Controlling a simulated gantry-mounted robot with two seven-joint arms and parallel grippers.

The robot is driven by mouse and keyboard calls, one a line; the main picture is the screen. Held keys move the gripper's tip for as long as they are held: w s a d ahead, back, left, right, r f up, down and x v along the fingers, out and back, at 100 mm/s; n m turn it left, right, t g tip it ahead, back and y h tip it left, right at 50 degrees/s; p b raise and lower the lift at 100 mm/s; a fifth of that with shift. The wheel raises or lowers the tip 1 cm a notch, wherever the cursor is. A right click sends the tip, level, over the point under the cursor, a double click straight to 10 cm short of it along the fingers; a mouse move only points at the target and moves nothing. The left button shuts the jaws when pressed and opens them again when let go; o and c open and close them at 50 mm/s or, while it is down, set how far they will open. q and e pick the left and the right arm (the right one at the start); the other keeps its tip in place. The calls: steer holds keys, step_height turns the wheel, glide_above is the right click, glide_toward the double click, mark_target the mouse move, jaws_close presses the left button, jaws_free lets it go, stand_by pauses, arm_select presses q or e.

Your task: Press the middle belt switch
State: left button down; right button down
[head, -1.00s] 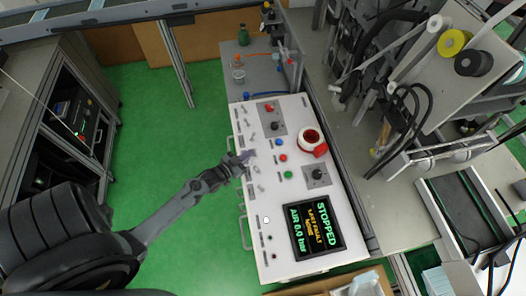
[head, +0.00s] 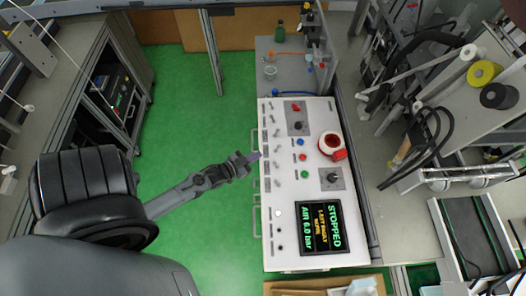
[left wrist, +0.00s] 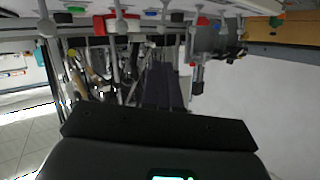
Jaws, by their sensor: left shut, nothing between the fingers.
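The white control panel (head: 297,225) carries a column of small grey lever switches along its left side. A lever switch (head: 277,151) sits around the middle of that column; its exact position is too small to tell. My left gripper (head: 256,156) is shut and empty, with its tips at the panel's left edge beside the middle of the column. Contact with a switch cannot be made out. In the left wrist view, metal switch levers (left wrist: 119,25) hang from the panel at the top, and the dark fingers (left wrist: 166,80) point toward the background. My right gripper is out of view.
The panel also bears a red-and-white round button (head: 331,146), small coloured buttons, a black rotary switch (head: 333,178) and a display (head: 320,227) reading STOPPED. Handles (head: 256,222) stick out on its left side. Green floor (head: 190,120) lies open left of the panel.

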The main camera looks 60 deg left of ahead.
arm_select(q)
steer(key=shift+r+v, duration=0.2)
steer(key=shift+v, duration=0.95)
steer(key=shift+r+v, duration=0.25)
steer(key=shift+v, duration=0.9)
steer(key=shift+w+d, duration=0.1)
steer(key=shift+w, duration=0.05)
steer(key=w+d+r+g+h, duration=0.1)
steer(key=w+d+r, duration=0.1)
steer(key=d+r, duration=0.3)
steer(key=w+d+r+m+g+h, duration=0.1)
steer(key=w+d+r, duration=0.25)
steer(key=d, duration=0.45)
steer(key=w+d+r+g+h, duration=0.1)
steer(key=d+r, duration=0.4)
steer(key=d, duration=0.1)
steer(key=s+r+g+y+p, duration=0.1)
steer(key=s+r+g, duration=0.1)
steer(key=s+g, duration=0.75)
step_height(320, 180, up, 12)
steer(key=s+d+t+p, duration=0.1)
steer(key=p, duration=1.1)
steer(key=shift+s+p, duration=0.15)
steer(key=shift+p, duration=0.2)
